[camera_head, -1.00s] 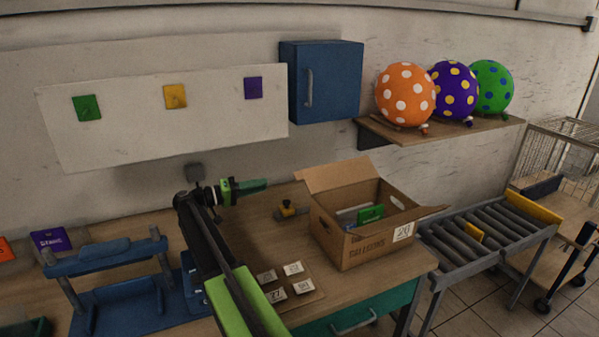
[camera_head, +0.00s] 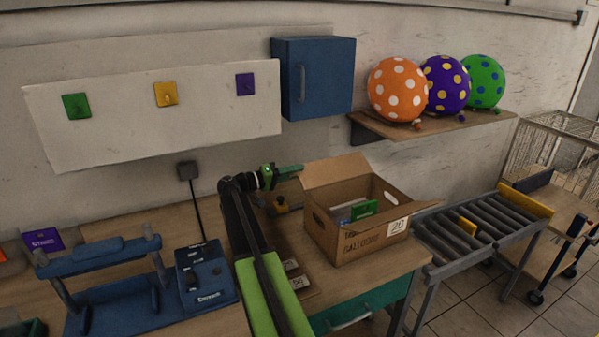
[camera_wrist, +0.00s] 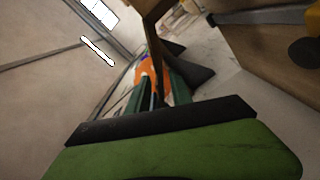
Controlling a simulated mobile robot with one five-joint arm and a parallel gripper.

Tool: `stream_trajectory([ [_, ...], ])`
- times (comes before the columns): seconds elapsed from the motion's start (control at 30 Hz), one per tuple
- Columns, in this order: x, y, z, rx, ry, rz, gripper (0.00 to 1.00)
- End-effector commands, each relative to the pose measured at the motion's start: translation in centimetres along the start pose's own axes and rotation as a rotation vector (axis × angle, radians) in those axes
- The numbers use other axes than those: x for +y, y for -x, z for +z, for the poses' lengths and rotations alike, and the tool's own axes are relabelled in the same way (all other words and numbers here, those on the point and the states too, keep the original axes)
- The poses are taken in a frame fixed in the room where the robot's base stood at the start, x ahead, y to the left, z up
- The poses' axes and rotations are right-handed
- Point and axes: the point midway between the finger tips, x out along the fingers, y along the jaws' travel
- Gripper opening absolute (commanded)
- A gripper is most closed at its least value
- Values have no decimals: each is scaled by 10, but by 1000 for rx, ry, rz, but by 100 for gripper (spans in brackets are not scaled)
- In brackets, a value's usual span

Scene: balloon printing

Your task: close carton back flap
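The open cardboard carton (camera_head: 352,246) stands on the workbench. Its back flap (camera_head: 334,172) is raised, leaning up and back from the rear edge. Inside, a green item and pale items show. My gripper (camera_head: 290,171) is just left of the back flap, at about its height in the picture, pointing right. Whether it touches the flap cannot be told. In the wrist view, my gripper's dark green fingers (camera_wrist: 164,92) point away, with an orange round shape beyond.
A roller conveyor (camera_head: 478,235) stands right of the bench. A blue wall cabinet (camera_head: 325,78) and a shelf (camera_head: 436,124) with polka-dot balloons are above.

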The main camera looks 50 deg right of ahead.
Motion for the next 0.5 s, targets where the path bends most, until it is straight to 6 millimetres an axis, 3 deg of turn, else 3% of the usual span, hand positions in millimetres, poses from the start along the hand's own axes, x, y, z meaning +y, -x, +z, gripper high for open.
stream_trajectory([
  [0.13,0,-11,0,-1,0,0,26],
  [0.4,0,-13,0,0,0,0,26],
  [0.5,0,-13,0,-1,0,0,13],
])
